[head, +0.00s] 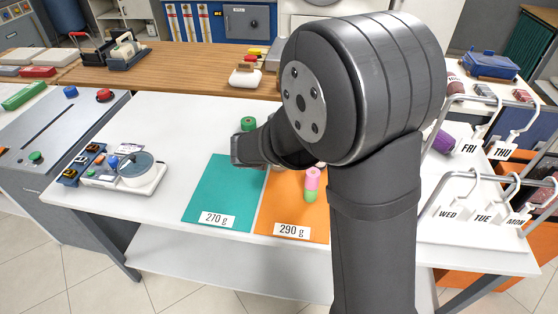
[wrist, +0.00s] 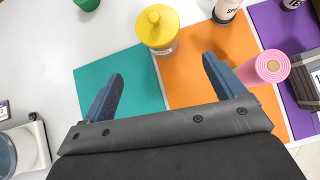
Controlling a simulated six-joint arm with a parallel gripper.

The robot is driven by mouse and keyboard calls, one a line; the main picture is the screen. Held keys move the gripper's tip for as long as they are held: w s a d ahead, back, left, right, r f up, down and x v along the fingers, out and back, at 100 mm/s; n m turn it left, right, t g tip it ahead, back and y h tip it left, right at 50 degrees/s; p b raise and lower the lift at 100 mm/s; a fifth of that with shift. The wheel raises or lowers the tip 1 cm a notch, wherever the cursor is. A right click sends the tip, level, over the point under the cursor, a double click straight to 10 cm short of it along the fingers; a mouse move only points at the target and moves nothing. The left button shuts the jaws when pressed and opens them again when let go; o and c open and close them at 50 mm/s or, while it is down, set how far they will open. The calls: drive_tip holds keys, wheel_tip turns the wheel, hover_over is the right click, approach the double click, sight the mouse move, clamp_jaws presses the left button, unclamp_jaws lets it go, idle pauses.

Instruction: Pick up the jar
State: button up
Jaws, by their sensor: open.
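The jar (wrist: 160,46) has a yellow lid and a see-through body. In the wrist view it stands at the top centre, by the border of the teal mat (wrist: 120,68) and the orange mat (wrist: 198,44). In the head view I cannot make it out; my arm covers that area. My gripper (wrist: 163,76) is open and empty in the wrist view, its blue fingers apart, with the jar beyond the gap between them. In the head view my gripper (head: 245,150) shows only partly above the teal mat (head: 222,187).
A pink roll (wrist: 270,66) stands right of my gripper. A bottle (wrist: 226,8) stands beyond, on the orange mat. A green spool (head: 248,123) stands behind the teal mat. A scale (head: 138,172) is at left. A purple mat (wrist: 275,22) is at right.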

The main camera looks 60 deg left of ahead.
drive_tip(key=x, duration=1.4)
drive_tip(key=shift+w+a+f, duration=0.15)
drive_tip(key=shift+w+a, duration=0.05)
drive_tip(key=shift+w, duration=0.1)
clamp_jaws()
